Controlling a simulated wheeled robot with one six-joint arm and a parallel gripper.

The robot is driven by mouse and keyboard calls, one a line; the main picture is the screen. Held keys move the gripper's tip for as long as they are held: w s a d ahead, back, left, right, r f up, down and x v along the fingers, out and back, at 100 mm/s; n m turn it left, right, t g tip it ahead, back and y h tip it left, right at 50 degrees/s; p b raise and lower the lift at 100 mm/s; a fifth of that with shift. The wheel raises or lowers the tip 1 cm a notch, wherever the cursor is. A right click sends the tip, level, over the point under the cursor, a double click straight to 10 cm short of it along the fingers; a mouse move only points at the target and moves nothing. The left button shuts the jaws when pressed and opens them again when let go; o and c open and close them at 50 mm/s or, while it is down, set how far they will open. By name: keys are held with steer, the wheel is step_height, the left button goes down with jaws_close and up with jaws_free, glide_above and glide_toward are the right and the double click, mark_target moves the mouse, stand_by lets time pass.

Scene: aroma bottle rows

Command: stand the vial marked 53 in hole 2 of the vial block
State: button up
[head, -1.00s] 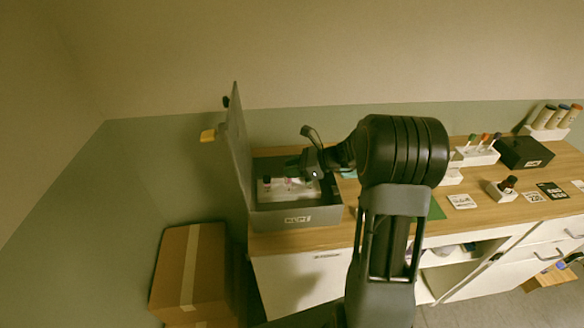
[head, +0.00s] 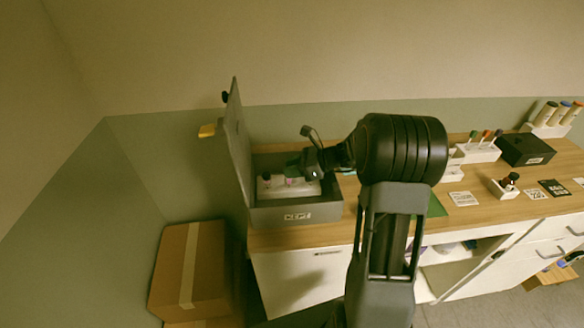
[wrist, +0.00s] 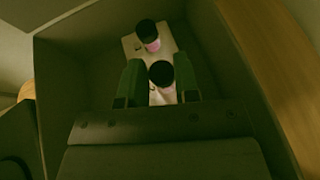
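The white vial block (head: 275,194) sits inside the grey box marked KEPT (head: 345,212). In the wrist view two dark-capped vials with pink labels stand at it, a farther vial (wrist: 147,35) and a nearer vial (wrist: 160,74). No vial number or hole number can be read. My gripper (wrist: 159,80) has its green fingers on either side of the nearer vial's cap. I cannot tell whether they press on it. In the head view my gripper (head: 293,170) is low over the block inside the box.
The box's lid (head: 236,145) stands open at its left side. Its walls surround my gripper closely. To the right, the wooden counter (head: 475,208) holds a small white holder with a dark-capped bottle (head: 508,182), printed cards, a black box (head: 525,150) and bottle racks.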

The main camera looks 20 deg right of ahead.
steer(key=o, duration=0.5)
steer(key=shift+f, duration=0.1)
steer(key=b+v, duration=0.1)
steer(key=v, duration=1.3)
steer(key=shift+b, duration=0.35)
steer(key=s+a+n+h, duration=0.4)
steer(key=s+n, duration=0.1)
steer(key=n, duration=0.2)
steer(key=s+a+n+g+h, duration=0.1)
steer(key=s+a+n+h, duration=0.2)
steer(key=n, duration=0.5)
steer(key=s+a+n+h, duration=0.4)
steer(key=s+a+n, duration=0.1)
steer(key=s+n, duration=0.2)
steer(key=shift+s+a+f+n+h, duration=0.25)
steer(key=shift+s+f+n+h, duration=0.1)
steer(key=shift+n, duration=0.35)
